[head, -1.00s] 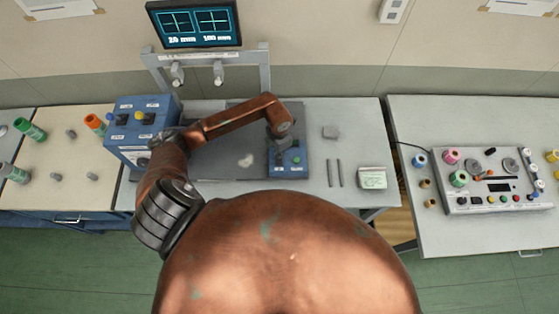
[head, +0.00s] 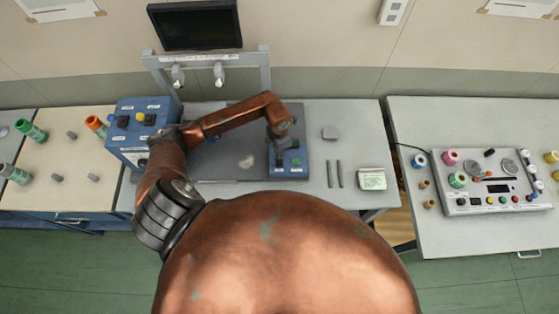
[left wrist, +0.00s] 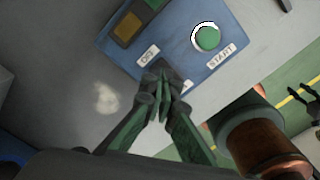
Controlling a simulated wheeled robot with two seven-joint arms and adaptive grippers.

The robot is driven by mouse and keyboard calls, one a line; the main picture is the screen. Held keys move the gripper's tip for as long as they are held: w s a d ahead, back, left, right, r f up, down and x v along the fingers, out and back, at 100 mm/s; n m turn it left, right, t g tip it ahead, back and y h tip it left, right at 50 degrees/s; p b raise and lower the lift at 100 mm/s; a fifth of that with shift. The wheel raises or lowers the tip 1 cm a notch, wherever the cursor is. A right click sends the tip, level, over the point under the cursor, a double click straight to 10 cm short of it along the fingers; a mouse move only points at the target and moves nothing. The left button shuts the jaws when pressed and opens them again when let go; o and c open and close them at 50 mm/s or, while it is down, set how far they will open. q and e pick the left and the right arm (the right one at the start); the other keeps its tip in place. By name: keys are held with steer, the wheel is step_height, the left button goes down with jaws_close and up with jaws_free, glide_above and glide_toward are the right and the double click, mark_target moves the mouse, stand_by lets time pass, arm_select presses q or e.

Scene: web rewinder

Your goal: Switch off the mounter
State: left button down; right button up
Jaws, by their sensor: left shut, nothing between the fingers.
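The mounter has a blue control panel (head: 296,172), a grey frame (head: 265,72) and a monitor (head: 194,25), whose screen is dark. My left gripper (head: 279,152) points down over the panel. In the left wrist view my left gripper (left wrist: 161,92) is shut and empty, its fingertips at the panel next to the OFF label (left wrist: 149,55). The fingers hide whatever is beneath them, and I cannot tell if they touch it. The green START button (left wrist: 207,38) has a pale ring. A dark pronged shape (left wrist: 300,97) at the right edge may be my right gripper.
A blue box (head: 143,105) with knobs stands left of the panel, beside my left arm. Two grey rods (head: 334,174) and a pale pad (head: 372,179) lie to the right. A grey device (head: 490,190) with coloured rolls sits on the right table.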

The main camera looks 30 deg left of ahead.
arm_select(q)
steer(key=shift+r+p, duration=1.25)
steer(key=shift+r, duration=1.2)
steer(key=shift+d+f, duration=0.1)
